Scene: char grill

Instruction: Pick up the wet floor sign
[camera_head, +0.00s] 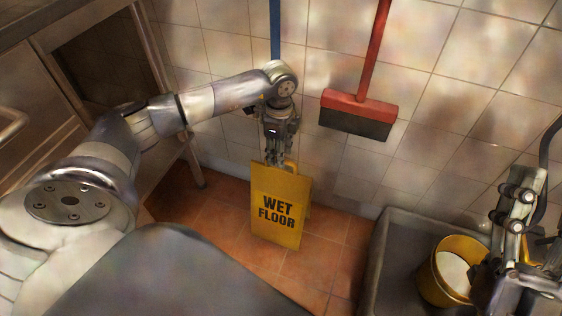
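The yellow wet floor sign (277,212) stands upright on the tiled floor near the wall, with black "WET FLOOR" lettering facing me. A small handle shows at its top edge. My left gripper (274,160) points down at the top of the sign, and its fingertips overlap the top edge beside the handle. I cannot tell whether the fingers touch or grip it. My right gripper (522,195) is at the right edge of the view, far from the sign and over the grey basin. Its fingers point upward in the picture, and its opening is unclear.
A red broom (359,110) and a blue pole (275,30) are at the tiled wall behind. A grey basin (385,250) holding a yellow bucket (431,283) stands at the right. A metal cabinet (35,75) is at the left. Bare floor (222,225) lies around the sign.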

